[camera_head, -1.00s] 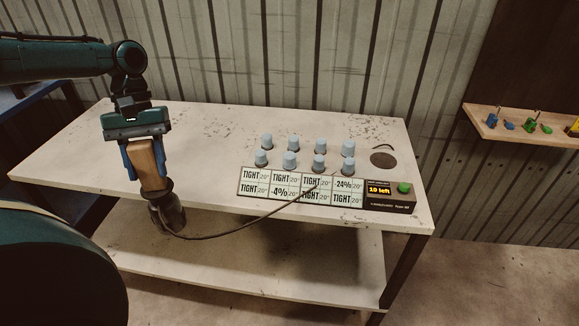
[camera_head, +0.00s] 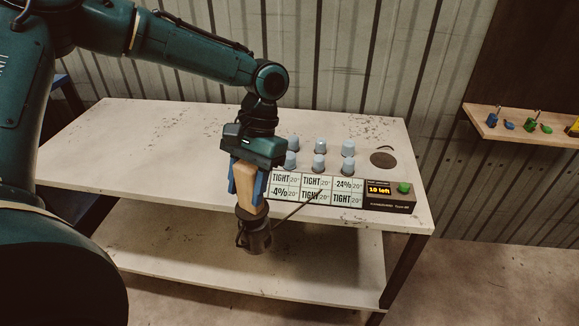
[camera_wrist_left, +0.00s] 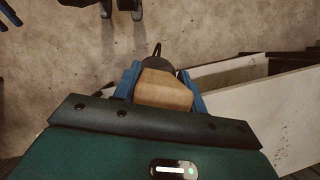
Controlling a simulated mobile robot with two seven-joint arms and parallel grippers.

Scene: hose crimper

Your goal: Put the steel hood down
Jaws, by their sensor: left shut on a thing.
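My left gripper (camera_head: 248,188) is shut on the wooden grip of a dark cylindrical piece, which I take to be the steel hood (camera_head: 256,237). It hangs below the gripper, grip up, in front of the table's front edge as seen from the head. A dark cord runs from it toward the panel. In the left wrist view the blue fingers (camera_wrist_left: 163,88) clasp the wooden grip, which hides most of the dark body (camera_wrist_left: 161,62). My right gripper is not in view.
The white table (camera_head: 110,150) has bare room at left. Several grey-blue caps (camera_head: 319,162) stand behind a panel of readouts (camera_head: 317,190). A box with a green button (camera_head: 403,188) and a dark round patch (camera_head: 382,159) are at right. A wall shelf (camera_head: 510,130) holds small parts.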

